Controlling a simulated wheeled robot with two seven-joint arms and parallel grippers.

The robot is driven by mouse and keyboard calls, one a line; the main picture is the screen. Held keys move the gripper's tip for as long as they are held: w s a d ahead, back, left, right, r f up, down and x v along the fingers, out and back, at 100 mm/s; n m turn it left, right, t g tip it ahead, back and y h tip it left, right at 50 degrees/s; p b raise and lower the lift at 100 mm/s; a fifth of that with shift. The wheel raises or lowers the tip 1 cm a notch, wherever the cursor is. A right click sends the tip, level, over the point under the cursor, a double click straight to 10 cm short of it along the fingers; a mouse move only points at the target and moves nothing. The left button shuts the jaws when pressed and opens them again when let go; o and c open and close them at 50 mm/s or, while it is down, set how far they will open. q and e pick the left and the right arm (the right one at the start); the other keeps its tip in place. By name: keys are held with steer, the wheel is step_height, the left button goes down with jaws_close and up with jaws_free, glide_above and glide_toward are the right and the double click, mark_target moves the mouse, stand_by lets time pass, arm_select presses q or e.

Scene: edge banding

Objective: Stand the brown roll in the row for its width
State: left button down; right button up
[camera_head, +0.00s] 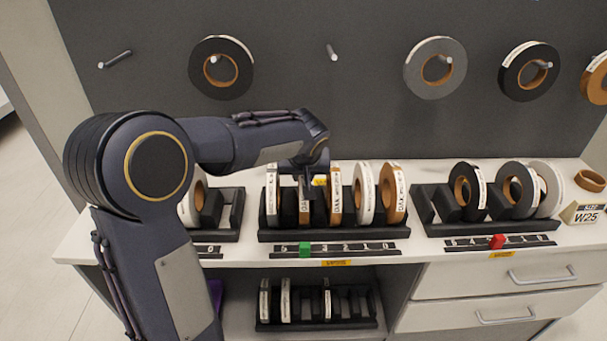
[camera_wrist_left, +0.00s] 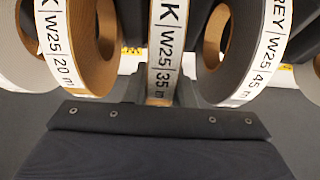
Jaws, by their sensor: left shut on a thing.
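My left gripper (camera_head: 309,186) reaches over the middle rack (camera_head: 330,234) and is shut on a brown roll (camera_head: 305,211). That roll also shows in the left wrist view (camera_wrist_left: 164,60), edge on and upright, with a label ending in K, W25 and 35 m. In the head view it stands among the rolls of the middle rack; its lower part is hidden, so I cannot tell if it rests on the rack floor. A brown 20 m W25 roll (camera_wrist_left: 82,45) is on one side and a grey 45 m W25 roll (camera_wrist_left: 250,55) on the other.
A left rack (camera_head: 232,215) and a right rack (camera_head: 440,215) flank the middle one. A W25 sign (camera_head: 585,214) and a flat brown ring (camera_head: 590,181) are at the right. Several rolls hang behind. A lower rack (camera_head: 318,325) sits below the counter.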

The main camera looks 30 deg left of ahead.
arm_select(q)
steer(key=shift+f+b, duration=0.2)
steer(key=shift+b, duration=0.15)
steer(key=c, duration=1.2)
jaws_free()
steer(key=shift+c, duration=0.2)
steer(key=shift+r, duration=0.1)
steer(key=shift+r+p, duration=0.25)
steer(key=shift+p, duration=0.2)
steer(key=v, duration=1.2)
steer(key=s+d+f+m+h, duration=0.2)
steer(key=s+f, duration=0.4)
steer(key=s, duration=0.6)
steer(key=s+d+f+m+h, duration=0.2)
steer(key=s+d+f+h, duration=0.3)
steer(key=s, duration=0.7)
steer(key=shift+d+f+m+t, duration=0.3)
steer(key=shift+d+f+m, duration=0.1)
steer(key=shift+d, duration=0.3)
